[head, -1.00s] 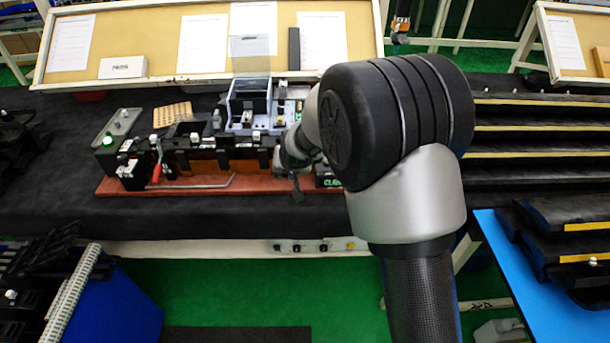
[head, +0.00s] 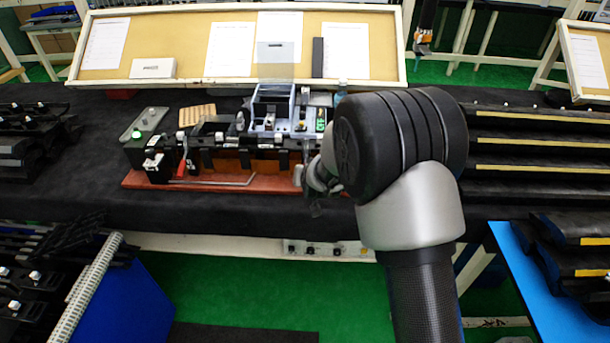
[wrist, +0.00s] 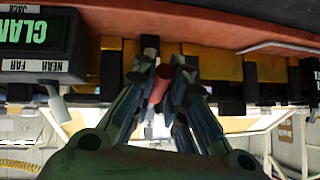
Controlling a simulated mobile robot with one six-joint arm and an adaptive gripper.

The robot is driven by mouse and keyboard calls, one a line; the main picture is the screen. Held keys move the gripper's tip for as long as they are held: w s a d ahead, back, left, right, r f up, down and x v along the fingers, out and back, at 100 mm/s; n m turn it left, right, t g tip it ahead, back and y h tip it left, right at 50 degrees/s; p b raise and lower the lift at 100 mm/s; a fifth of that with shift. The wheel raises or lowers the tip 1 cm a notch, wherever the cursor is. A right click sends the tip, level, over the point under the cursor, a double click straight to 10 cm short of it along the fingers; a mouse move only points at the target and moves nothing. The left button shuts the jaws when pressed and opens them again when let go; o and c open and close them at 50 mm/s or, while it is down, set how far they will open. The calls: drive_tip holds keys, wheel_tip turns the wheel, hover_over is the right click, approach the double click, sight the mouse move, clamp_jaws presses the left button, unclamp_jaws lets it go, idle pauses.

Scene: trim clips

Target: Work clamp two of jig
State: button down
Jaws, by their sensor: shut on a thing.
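The jig (head: 225,162) is a long black fixture on a reddish-brown base (head: 215,183) on the dark bench. A red clamp handle (head: 182,167) stands near its left end in the head view. In the wrist view my gripper (wrist: 160,76) is shut on another red clamp handle (wrist: 158,86), with a finger on each side of it. In the head view my gripper (head: 315,195) is at the jig's front right, partly hidden by my arm. The handle it holds cannot be made out there.
A black box (wrist: 38,42) with green lettering and NEAR and FAR labels is beside my gripper. A grey-topped control box (head: 145,125) stands at the jig's left end. A clear-lidded bin (head: 272,100) stands behind the jig. Black trim racks (head: 530,140) fill the right.

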drive_tip(key=c, duration=1.6)
unclamp_jaws()
drive_tip(key=v, duration=1.2)
drive_tip(key=s+d+r+g, duration=0.1)
drive_tip(key=s+d+r, duration=0.2)
drive_tip(key=s, duration=0.8)
drive_tip(key=s+d+r+g+h, duration=0.1)
drive_tip(key=s+d+r, duration=0.3)
drive_tip(key=s, duration=0.8)
drive_tip(key=s+d+r+g+h, duration=0.1)
drive_tip(key=s+d+r+g, duration=0.2)
drive_tip(key=s+d, duration=0.3)
drive_tip(key=shift+s+d+r+n, duration=0.1)
drive_tip(key=shift+s+n, duration=0.05)
drive_tip(key=shift+s, duration=1.15)
drive_tip(key=shift+s+d+r+n, duration=0.1)
drive_tip(key=shift+s+n, duration=0.05)
drive_tip(key=shift+s, duration=1.2)
